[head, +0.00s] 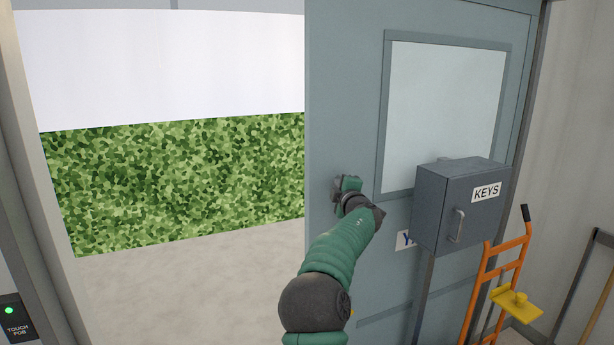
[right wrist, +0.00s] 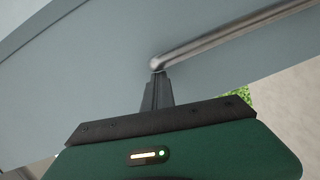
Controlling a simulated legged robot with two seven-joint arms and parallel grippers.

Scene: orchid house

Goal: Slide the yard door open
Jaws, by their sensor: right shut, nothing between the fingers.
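The grey-blue yard door (head: 345,120) stands to the right in the head view, with a wide opening on its left. My right gripper (head: 347,183) is in front of the door, near its left edge. In the right wrist view the right gripper (right wrist: 158,76) is shut and empty. Its fingertips are at the end of a metal bar handle (right wrist: 225,30) on the door; I cannot tell whether they touch it. In the head view my arm and gripper hide the handle. My left gripper is in neither view.
A grey key box (head: 433,210) on a post stands before the door's right part. An orange hand truck (head: 476,285) stands beside it. A fob reader (head: 15,322) with a green light is at lower left. Pale floor and a green hedge (head: 180,180) show through the opening.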

